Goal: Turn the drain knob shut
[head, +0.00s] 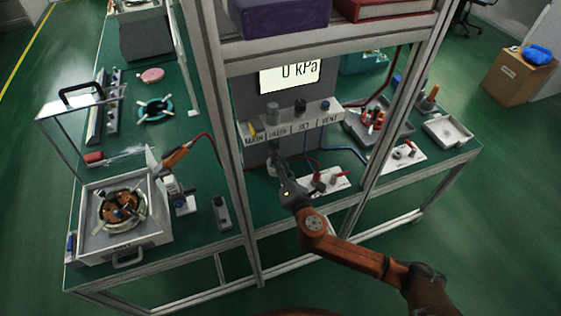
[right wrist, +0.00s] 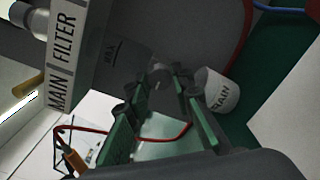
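The grey filter bowl marked MAX (right wrist: 115,52) hangs under the panel in the right wrist view. A small pale rounded piece (right wrist: 160,76) at its lower end, seemingly the drain knob, shows between my fingertips; I cannot tell whether they touch it. A white cup lettered DRAIN, its first letter hidden (right wrist: 218,92), stands just beyond one finger. My right gripper (head: 277,157) reaches in under the panel and hides the knob in the head view. Its green-padded fingers (right wrist: 160,84) are apart, with nothing gripped. My left gripper is not in view.
The valve panel (head: 291,125) carries MAIN, FILTER and VENT labels above my gripper. A display (head: 290,75) reads 0 kPa. Frame posts flank the opening. A white block with fittings (head: 327,183) and blue and red hoses are on the right.

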